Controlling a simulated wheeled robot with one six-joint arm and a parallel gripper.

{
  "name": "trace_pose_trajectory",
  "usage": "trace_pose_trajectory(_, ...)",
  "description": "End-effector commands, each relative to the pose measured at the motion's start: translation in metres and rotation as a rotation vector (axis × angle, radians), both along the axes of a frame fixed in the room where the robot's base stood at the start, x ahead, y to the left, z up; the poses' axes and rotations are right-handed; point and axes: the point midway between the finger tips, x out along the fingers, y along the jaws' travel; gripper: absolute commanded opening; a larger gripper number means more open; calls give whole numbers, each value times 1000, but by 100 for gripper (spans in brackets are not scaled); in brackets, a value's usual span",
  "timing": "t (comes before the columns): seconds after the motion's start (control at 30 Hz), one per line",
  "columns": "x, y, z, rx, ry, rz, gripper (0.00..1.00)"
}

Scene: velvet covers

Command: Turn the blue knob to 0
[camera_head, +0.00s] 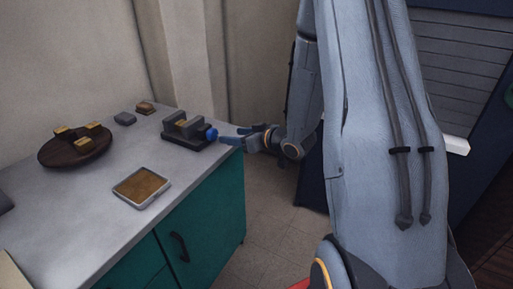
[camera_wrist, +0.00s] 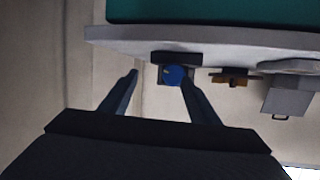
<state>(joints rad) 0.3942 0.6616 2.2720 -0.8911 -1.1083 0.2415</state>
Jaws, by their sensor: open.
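The blue knob (camera_head: 211,134) is on the right end of a dark device (camera_head: 186,131) near the right end of the counter. In the wrist view the blue knob (camera_wrist: 174,75) faces the camera, with a small light mark on it. My gripper (camera_head: 231,136) is open and empty, its fingers pointing left at the knob. In the wrist view the right fingertip (camera_wrist: 188,83) overlaps the knob's right edge; the left fingertip (camera_wrist: 131,77) is well to its left. I cannot tell if a finger touches the knob. No scale numbers are readable.
The grey counter (camera_head: 103,195) stands on teal cabinets (camera_head: 205,225). It holds a round brown board (camera_head: 60,154) with blocks, a square tray (camera_head: 142,187), a small grey block (camera_head: 125,118) and a brown one (camera_head: 145,107). A wall is behind. Floor is open right of the counter.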

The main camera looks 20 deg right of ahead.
Motion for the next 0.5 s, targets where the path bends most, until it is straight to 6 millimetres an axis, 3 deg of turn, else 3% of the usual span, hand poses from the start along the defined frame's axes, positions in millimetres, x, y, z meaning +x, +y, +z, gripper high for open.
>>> trace_pose_trajectory(0.27, -15, -5, 20, -136, 155, -109, 56)
trace_pose_trajectory(0.5, -42, -9, 35, -224, 305, -197, 56)
